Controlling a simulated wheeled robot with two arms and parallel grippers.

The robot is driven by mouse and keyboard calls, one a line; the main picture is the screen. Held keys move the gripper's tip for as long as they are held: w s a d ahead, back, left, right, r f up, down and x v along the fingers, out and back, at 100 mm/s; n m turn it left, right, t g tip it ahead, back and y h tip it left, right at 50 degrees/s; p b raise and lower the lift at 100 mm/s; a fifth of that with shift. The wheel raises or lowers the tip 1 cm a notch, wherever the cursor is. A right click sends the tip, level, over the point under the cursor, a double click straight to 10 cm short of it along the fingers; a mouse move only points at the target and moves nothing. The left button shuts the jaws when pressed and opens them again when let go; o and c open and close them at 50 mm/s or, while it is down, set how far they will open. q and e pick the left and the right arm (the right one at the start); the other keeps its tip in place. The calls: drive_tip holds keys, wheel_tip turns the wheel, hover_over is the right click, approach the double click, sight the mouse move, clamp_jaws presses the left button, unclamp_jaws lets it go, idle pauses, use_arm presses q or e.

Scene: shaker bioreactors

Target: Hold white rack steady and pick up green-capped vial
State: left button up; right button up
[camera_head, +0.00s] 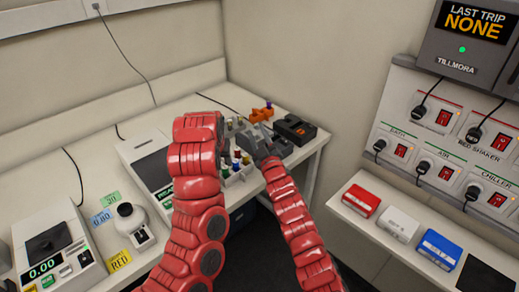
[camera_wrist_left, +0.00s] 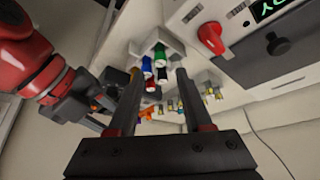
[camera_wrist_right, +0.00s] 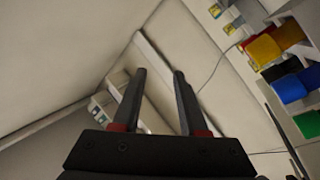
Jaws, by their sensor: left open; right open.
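The white rack (camera_wrist_left: 176,46) shows in the left wrist view beyond my fingertips, holding several vials with coloured caps. The green-capped vial (camera_wrist_left: 160,50) stands in it, near blue, white and red caps. My left gripper (camera_wrist_left: 158,72) is open, with nothing between its fingers. In the head view my left gripper is mostly hidden behind its own arm. My right gripper (camera_wrist_right: 159,73) is open and empty; in the head view it is beside the vials (camera_head: 238,162), on their right. In the right wrist view large yellow, blue and green caps (camera_wrist_right: 308,122) lie right of its fingers.
An orange object (camera_head: 261,114) and a dark box (camera_head: 295,129) sit at the bench's far end. An instrument (camera_head: 147,160) stands left of my left arm. A scale (camera_head: 55,250) is at lower left. A wall shelf (camera_head: 375,228) is on the right.

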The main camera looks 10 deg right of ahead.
drive_tip(key=w+d+r+m+g+h, duration=0.1)
drive_tip(key=w+d+r+g+h, duration=0.15)
drive_tip(key=w, duration=0.25)
drive_tip(key=m+g, duration=0.1)
drive_tip(key=g, duration=1.3)
hover_over(246, 184)
drive_tip(key=s+d, duration=0.4)
drive_tip(key=s, duration=0.2)
drive_tip(key=shift+y, duration=0.55)
drive_tip(key=shift+w+x, duration=0.2)
drive_tip(key=shift+x, duration=3.95)
drive_tip(key=shift+w+x, duration=0.2)
drive_tip(key=shift+x, duration=3.95)
drive_tip(key=shift+r, duration=0.1)
clamp_jaws()
